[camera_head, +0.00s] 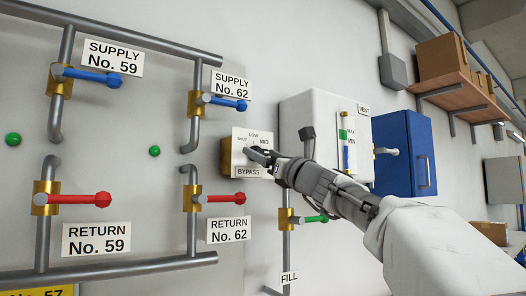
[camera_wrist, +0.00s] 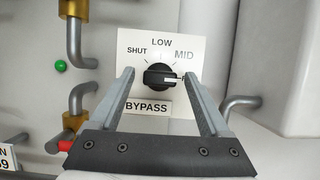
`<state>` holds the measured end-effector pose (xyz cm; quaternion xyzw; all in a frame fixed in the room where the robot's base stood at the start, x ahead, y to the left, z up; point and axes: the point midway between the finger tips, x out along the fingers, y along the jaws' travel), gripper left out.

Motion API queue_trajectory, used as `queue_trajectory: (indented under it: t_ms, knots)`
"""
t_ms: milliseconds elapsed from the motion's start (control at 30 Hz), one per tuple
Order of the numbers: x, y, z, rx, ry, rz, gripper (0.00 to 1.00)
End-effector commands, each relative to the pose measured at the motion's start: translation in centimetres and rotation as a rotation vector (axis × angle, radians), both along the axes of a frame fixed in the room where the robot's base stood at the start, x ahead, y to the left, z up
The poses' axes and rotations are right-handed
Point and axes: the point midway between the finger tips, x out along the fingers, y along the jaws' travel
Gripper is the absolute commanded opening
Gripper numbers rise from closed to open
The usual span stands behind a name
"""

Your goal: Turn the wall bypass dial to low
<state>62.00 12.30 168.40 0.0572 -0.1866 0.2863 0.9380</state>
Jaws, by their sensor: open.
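The bypass dial is a black round knob (camera_wrist: 158,77) with a white pointer mark, on a white plate (camera_wrist: 188,44) lettered SHUT, LOW and MID. The pointer points right, below the MID label. In the head view the plate (camera_head: 240,133) sits on a brass-coloured block, and my gripper (camera_head: 256,155) covers most of the knob. In the wrist view my gripper (camera_wrist: 158,74) is open, one finger to the left of the knob and one to the right, with gaps visible. The right finger hides part of the plate's right edge.
Valves with blue handles (camera_head: 225,103) and red handles (camera_head: 225,197) stand on pipes to the left. A white box (camera_head: 300,105) with a gauge and a blue cabinet (camera_head: 405,150) stick out to the right. A green handle (camera_head: 315,219) is below my arm.

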Motion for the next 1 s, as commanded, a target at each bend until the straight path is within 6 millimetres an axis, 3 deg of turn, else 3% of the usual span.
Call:
queue_trajectory:
  t_ms: [233, 267, 700, 1000]
  knots:
    - [0.04, 0.05, 0.00, 0.000, 0.000, 0.000, 0.80]
    - [0.04, 0.05, 0.00, 0.000, 0.000, 0.000, 0.76]
    - [0.02, 0.04, -0.01, 0.000, 0.000, 0.000, 0.00]
    - [0.06, -0.02, -0.04, -0.027, -0.017, 0.000, 0.00]
